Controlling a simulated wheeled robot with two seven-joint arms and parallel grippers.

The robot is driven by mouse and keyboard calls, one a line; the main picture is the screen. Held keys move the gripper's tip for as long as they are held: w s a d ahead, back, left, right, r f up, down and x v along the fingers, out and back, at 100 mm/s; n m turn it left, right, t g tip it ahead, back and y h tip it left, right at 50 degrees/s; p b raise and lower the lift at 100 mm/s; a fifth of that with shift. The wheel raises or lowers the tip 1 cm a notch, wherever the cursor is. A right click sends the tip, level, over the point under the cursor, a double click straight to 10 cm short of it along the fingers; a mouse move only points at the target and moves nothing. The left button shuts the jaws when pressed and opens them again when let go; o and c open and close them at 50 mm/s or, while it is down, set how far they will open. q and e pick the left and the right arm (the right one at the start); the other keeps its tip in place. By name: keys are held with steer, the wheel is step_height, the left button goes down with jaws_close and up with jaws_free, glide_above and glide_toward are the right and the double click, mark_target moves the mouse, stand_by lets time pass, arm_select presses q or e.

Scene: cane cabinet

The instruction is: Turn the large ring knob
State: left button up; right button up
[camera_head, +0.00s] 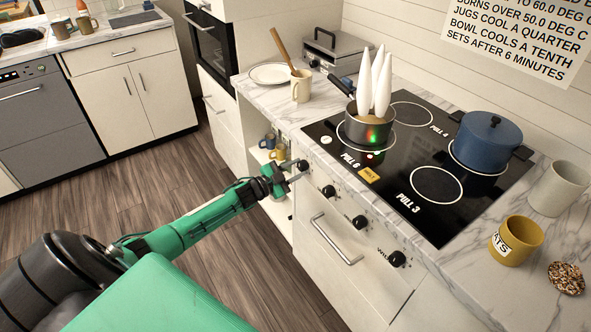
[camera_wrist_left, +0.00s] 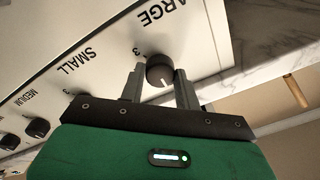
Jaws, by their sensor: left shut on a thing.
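The large ring knob (camera_wrist_left: 160,70) is a dark round knob with a white pointer mark, on the stove's white front panel below lettering that reads "ARGE". My left gripper (camera_wrist_left: 160,88) is shut on it, one finger on each side. In the head view, my left gripper (camera_head: 288,173) reaches the far left end of the knob row, and the knob (camera_head: 303,165) shows just past the fingertips. Three more dark knobs, such as the one marked small (camera_head: 328,191), run along the panel to the right. My right gripper is not in view.
A dark saucepan (camera_head: 368,131) with white pointed shapes rising from it stands on the black hob (camera_head: 340,170). A blue pot (camera_head: 486,142) stands at the right. A drawer handle (camera_head: 335,240) juts out below the knobs.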

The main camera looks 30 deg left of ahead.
arm_select(q)
steer(key=o, duration=1)
steer(key=shift+c, duration=0.2)
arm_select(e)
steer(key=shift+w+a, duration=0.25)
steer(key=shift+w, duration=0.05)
arm_select(q)
steer(key=shift+s+a+f, duration=0.1)
steer(key=shift+s+a, duration=0.1)
steer(key=shift+s, duration=0.2)
steer(key=b+v, duration=0.1)
steer(key=v, duration=1.2)
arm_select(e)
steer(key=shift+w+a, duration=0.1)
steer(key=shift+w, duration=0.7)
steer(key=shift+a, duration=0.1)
